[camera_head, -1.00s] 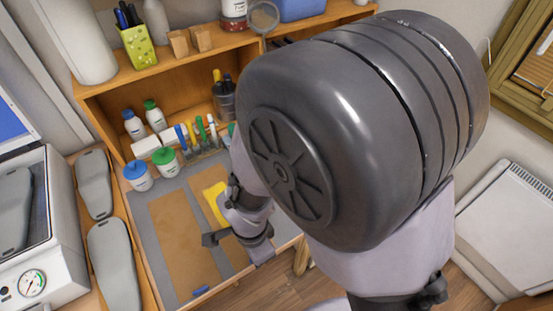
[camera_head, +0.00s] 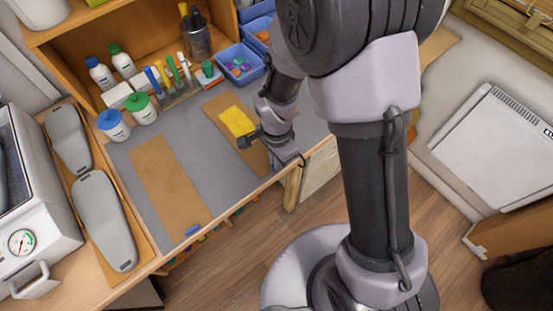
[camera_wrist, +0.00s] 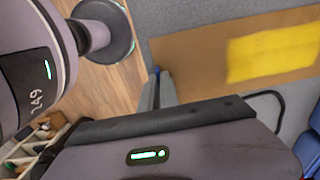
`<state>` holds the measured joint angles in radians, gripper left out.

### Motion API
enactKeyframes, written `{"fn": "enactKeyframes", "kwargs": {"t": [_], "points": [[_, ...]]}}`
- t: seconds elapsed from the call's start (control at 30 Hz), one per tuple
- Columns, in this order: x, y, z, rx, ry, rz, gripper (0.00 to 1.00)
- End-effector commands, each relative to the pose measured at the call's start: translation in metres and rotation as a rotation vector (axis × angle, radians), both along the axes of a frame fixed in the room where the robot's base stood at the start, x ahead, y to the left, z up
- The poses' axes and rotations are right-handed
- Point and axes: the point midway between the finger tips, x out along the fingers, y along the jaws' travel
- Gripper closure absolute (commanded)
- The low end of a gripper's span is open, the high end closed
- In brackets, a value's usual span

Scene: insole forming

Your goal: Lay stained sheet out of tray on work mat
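My gripper (camera_head: 272,148) is over the desk's front edge beside the right panel, apart from the yellow piece.
Blue trays (camera_head: 238,70) with small parts stand at the back right. Lidded jars (camera_head: 113,125), bottles and markers line the back. Grey insoles (camera_head: 103,218) and a machine with a gauge (camera_head: 22,242) are at the left. The mat between the panels is clear.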

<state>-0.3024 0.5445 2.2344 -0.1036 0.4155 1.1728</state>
Motion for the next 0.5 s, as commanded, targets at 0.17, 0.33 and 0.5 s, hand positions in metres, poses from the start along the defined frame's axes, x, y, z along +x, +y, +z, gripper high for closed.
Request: {"fn": "enactKeyframes", "kwargs": {"t": [0.17,0.33,0.5], "points": [[-0.0002,0.0001,-0.0014,0.0,0.0,0.0,0.73],[-0.0002,0.0001,-0.0013,0.0,0.0,0.0,0.73],[-0.0001,0.0002,0.0062,0.0,0.0,0.0,0.73]]}}
